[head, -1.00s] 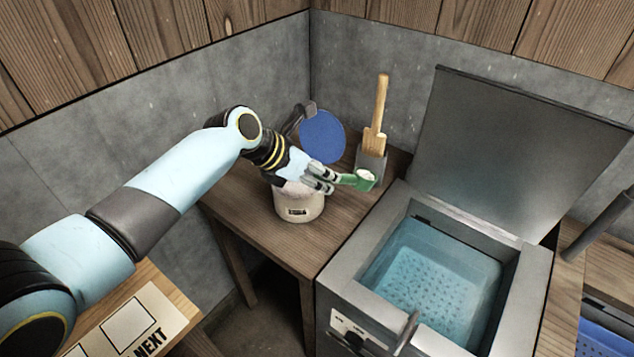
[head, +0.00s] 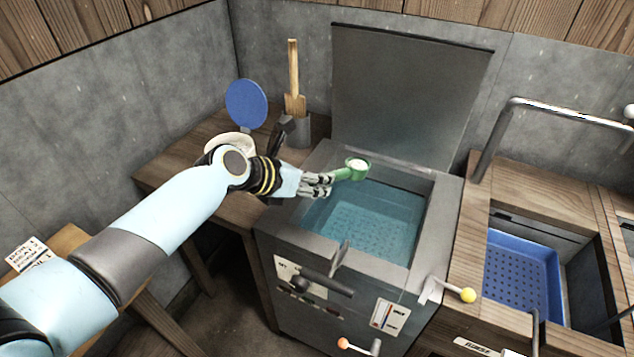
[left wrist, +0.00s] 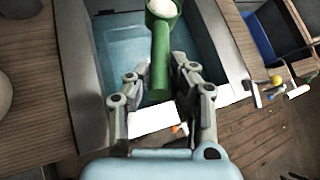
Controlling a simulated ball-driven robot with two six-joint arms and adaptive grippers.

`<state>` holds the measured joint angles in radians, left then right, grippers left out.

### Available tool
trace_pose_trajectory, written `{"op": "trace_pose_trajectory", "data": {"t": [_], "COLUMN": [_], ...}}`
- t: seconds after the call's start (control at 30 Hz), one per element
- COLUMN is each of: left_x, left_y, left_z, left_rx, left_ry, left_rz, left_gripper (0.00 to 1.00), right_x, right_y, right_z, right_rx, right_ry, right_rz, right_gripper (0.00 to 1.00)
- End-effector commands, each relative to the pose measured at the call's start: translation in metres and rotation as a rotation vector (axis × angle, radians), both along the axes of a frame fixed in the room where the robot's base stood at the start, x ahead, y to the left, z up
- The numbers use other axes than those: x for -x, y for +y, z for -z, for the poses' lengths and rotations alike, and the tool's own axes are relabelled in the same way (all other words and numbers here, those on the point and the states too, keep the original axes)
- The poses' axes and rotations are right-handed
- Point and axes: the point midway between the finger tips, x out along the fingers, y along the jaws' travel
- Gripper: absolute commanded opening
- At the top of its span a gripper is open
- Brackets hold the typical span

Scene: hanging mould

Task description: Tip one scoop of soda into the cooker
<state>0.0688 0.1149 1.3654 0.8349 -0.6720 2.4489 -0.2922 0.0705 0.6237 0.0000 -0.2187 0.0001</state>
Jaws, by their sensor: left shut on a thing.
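My left gripper (head: 328,184) is shut on the handle of a green scoop (head: 352,170). The scoop's cup holds a heap of white soda and looks level. It hangs over the back left part of the open cooker (head: 443,215), above the blue-green water (head: 375,222). In the left wrist view the scoop (left wrist: 161,50) points away from me between the fingers (left wrist: 160,105), its cup at the top edge. The soda pot (head: 232,143) stands on the wooden table, mostly hidden behind my arm. My right gripper does not show.
The cooker's lid (head: 405,95) stands raised at the back. A blue round lid (head: 246,104) and a wooden paddle in a grey holder (head: 297,130) are on the table to the left. A blue perforated basket (head: 520,275) and a metal rail (head: 560,112) are to the right.

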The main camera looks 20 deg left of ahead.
Motion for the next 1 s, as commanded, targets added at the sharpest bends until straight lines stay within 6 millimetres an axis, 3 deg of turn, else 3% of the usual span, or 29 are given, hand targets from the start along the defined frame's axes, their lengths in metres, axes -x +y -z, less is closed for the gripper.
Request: {"op": "trace_pose_trajectory", "data": {"t": [0.03,0.17,0.4,0.77,0.83,1.0], "left_x": [0.001,0.002,0.004,0.006,0.008,0.008], "left_y": [0.001,0.001,-0.004,-0.006,-0.008,-0.009], "left_z": [0.010,0.019,0.018,0.020,0.017,0.021], "left_rx": [0.002,0.010,-0.321,-0.618,-0.754,-1.023], "left_ry": [-0.007,-0.025,-0.178,-0.312,-0.370,-0.496], "left_rz": [0.000,0.001,0.078,0.147,0.182,0.244], "left_gripper": [0.00,0.00,0.00,0.00,0.00,0.00], "right_x": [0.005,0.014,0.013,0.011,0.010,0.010], "right_y": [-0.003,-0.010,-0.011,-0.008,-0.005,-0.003], "right_z": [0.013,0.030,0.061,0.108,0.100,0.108], "right_rx": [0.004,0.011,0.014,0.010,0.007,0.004], "right_ry": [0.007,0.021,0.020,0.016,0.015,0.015], "right_rz": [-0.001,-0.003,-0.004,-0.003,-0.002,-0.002], "right_gripper": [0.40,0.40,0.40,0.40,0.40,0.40]}}
